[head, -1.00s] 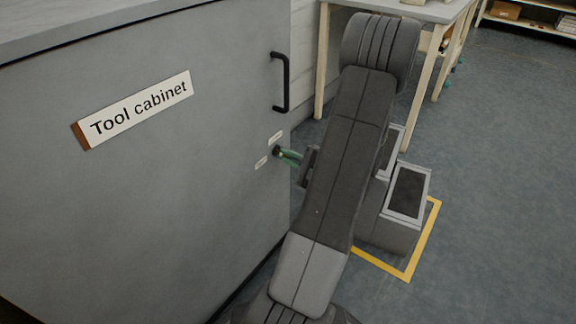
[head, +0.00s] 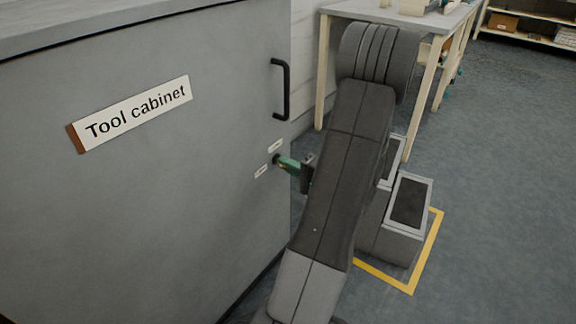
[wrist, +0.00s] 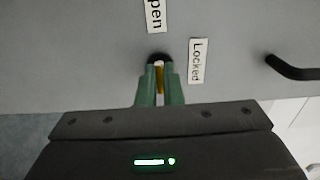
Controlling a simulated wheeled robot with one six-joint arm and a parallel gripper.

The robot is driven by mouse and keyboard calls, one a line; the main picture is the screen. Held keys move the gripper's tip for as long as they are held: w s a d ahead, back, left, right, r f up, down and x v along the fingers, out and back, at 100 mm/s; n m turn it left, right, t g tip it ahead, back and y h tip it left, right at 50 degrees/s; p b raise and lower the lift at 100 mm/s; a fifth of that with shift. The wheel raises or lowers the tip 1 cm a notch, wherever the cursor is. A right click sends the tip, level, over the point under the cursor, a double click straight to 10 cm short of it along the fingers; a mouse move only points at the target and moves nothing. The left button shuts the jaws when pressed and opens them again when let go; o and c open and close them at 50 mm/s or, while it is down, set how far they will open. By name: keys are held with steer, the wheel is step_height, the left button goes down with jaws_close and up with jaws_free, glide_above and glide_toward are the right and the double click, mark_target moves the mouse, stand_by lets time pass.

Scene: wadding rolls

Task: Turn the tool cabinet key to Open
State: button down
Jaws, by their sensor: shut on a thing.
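The grey tool cabinet (head: 150,200) fills the left of the head view. A dark round lock (head: 275,159) sits near its right edge, below the handle. My gripper (head: 283,163) has green fingers reaching to this lock. In the wrist view my gripper (wrist: 160,88) is shut on a thin yellow key (wrist: 161,76) at the lock (wrist: 159,58). The fingers hide most of the key. The "Locked" label (wrist: 198,61) lies right of the lock there, and the partly cropped "Open" label (wrist: 155,14) lies above it.
A black handle (head: 285,90) stands out from the cabinet above the lock. A pale workbench (head: 345,12) stands behind my arm. Yellow tape (head: 428,255) marks the floor at right. Open floor lies on the far right.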

stand_by(0.3)
steer(key=c, duration=1.6)
jaws_free()
steer(key=p+v, duration=0.3)
steer(key=v, duration=1)
steer(key=shift+s+d, duration=0.25)
steer(key=shift+d, duration=0.1)
steer(key=b+x, duration=0.3)
steer(key=x, duration=1.1)
steer(key=shift+d, duration=0.1)
